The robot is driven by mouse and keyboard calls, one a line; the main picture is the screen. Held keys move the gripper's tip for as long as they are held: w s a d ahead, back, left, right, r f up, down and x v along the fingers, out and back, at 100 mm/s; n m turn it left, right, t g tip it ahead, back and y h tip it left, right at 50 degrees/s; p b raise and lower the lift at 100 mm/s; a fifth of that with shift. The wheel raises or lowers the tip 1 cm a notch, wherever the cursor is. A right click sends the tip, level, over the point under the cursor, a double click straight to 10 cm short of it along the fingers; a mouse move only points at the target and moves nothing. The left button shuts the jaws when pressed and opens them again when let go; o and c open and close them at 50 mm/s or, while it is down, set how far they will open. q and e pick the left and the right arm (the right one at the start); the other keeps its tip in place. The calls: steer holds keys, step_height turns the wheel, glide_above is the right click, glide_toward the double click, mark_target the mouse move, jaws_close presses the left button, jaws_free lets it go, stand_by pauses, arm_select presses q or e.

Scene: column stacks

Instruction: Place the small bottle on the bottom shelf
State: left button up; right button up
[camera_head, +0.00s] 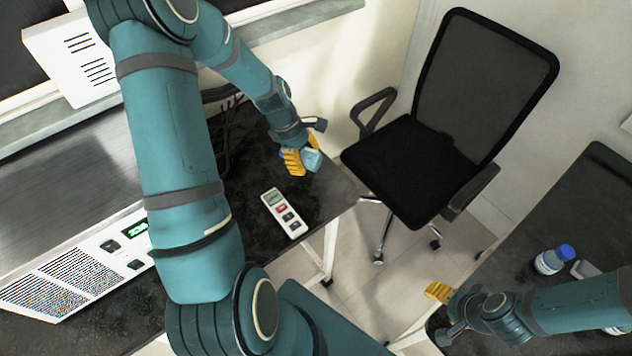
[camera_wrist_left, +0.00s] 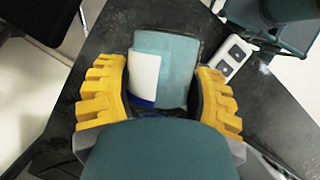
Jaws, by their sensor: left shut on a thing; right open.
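My left gripper (camera_head: 303,160) is shut on a pale teal thing (camera_head: 313,159) over the dark table's far corner. In the left wrist view this held thing (camera_wrist_left: 178,62) sits between the yellow fingers, with a white panel and a dark blue edge; I cannot tell for sure whether it is the small bottle. A bottle with a blue cap and white label (camera_head: 549,261) stands on the dark table at the right. My right gripper (camera_head: 438,291) is open and empty near that table's left edge. I cannot make out a bottom shelf.
A white handheld device with buttons (camera_head: 284,213) lies on the left dark table (camera_head: 335,190). A black office chair (camera_head: 410,165) stands between the tables. A grey item (camera_head: 584,269) is beside the bottle on the right table (camera_head: 600,205). A metal-topped instrument (camera_head: 75,185) is at left.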

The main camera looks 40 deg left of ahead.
arm_select(q)
steer(key=shift+s+a+n, duration=0.1)
steer(key=shift+a+n, duration=0.5)
glide_above(306, 186)
steer(key=a, duration=0.1)
step_height(306, 186, down, 6)
steer(key=shift+s+r+b, duration=0.1)
steer(key=shift+b, duration=0.3)
arm_select(e)
steer(key=shift+s+f, duration=0.1)
steer(key=shift+f, duration=0.3)
arm_select(q)
step_height(306, 186, down, 4)
steer(key=shift+r, duration=0.1)
arm_select(e)
steer(key=shift+f, duration=0.15)
arm_select(q)
steer(key=shift+f+b, duration=0.25)
steer(key=shift+b, duration=0.05)
arm_select(e)
steer(key=shift+s+f, duration=0.1)
steer(key=shift+f, duration=0.05)
arm_select(q)
steer(key=o, duration=1.3)
